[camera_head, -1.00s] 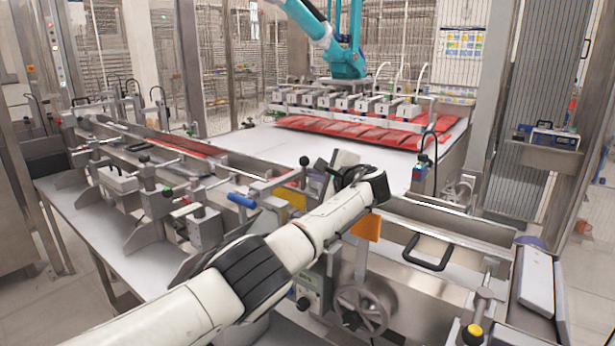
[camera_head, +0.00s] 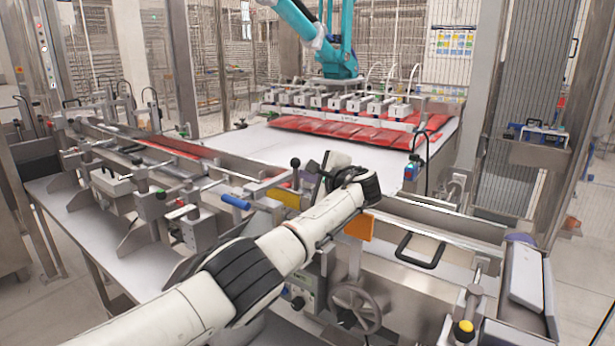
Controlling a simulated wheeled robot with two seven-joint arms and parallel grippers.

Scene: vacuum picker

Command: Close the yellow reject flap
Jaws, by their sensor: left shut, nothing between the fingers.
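A yellow panel (camera_head: 285,198), seemingly the reject flap, shows in part behind my left wrist at the near edge of the white belt. My left arm covers some of it, so I cannot tell its angle. An orange-yellow plate (camera_head: 360,227) stands upright just right of my wrist, above the handwheel. My left gripper (camera_head: 322,172) is shut and empty, beyond the wrist and close above the yellow panel. Its fingertips are mostly hidden, and I cannot tell whether it touches the panel. My right gripper is out of view.
A handwheel (camera_head: 355,308) and a black handle (camera_head: 420,250) are on the steel frame to the right. A blue-gripped lever (camera_head: 235,201) is left of my wrist. Red packs (camera_head: 350,130) lie under a row of suction heads (camera_head: 340,103) at the back.

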